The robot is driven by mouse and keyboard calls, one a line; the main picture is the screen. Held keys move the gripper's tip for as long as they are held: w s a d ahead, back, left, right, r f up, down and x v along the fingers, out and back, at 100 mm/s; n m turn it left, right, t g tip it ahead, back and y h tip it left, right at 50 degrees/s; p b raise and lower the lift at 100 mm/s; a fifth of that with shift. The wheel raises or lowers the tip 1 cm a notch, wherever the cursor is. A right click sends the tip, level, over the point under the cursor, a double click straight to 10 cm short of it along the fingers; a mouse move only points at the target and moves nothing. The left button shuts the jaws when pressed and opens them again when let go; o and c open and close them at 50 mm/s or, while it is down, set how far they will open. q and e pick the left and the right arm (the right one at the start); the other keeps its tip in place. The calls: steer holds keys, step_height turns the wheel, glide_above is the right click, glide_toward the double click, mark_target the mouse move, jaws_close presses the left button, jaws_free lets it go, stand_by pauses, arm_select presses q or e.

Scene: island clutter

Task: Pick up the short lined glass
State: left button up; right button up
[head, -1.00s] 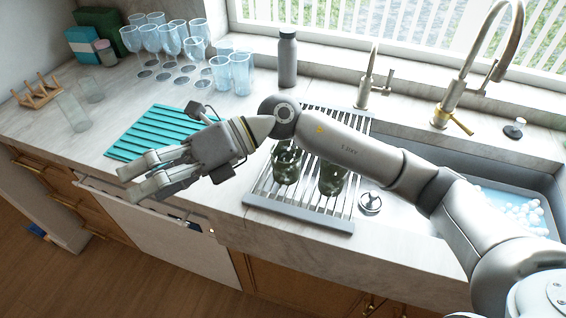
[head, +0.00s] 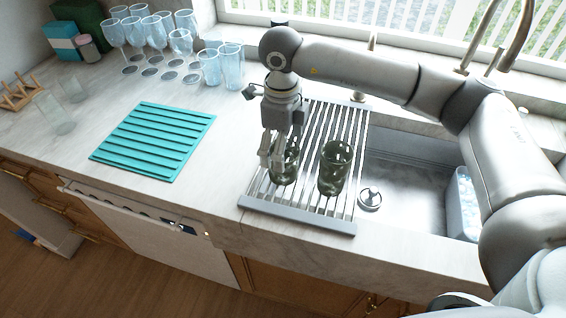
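Two short dark green glasses with a patterned surface stand upright on the drying rack. The left glass (head: 288,167) is partly hidden by my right gripper (head: 272,160), and the right glass (head: 334,168) is in plain view. My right gripper points down over the left side of the left glass, its fingers overlapping the glass in the picture. I cannot tell whether they touch it or how far apart they are. Short light blue glasses (head: 210,69) stand on the back counter beside stemmed glasses. My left gripper is out of view.
The slatted metal rack (head: 297,213) lies beside the sink (head: 410,190). A teal ribbed mat (head: 150,140) lies empty on the counter. A white bin (head: 463,205) sits in the sink.

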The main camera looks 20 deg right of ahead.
steer(key=shift+s+f+p, duration=0.1)
steer(key=shift+f+p, duration=0.35)
steer(key=shift+f, duration=0.2)
step_height(320, 180, down, 4)
steer(key=shift+d+r+p, duration=0.1)
steer(key=shift+r+p, duration=0.15)
steer(key=shift+p, duration=0.55)
steer(key=shift+f, duration=0.4)
steer(key=shift+c, duration=0.5)
steer(key=c, duration=1.1)
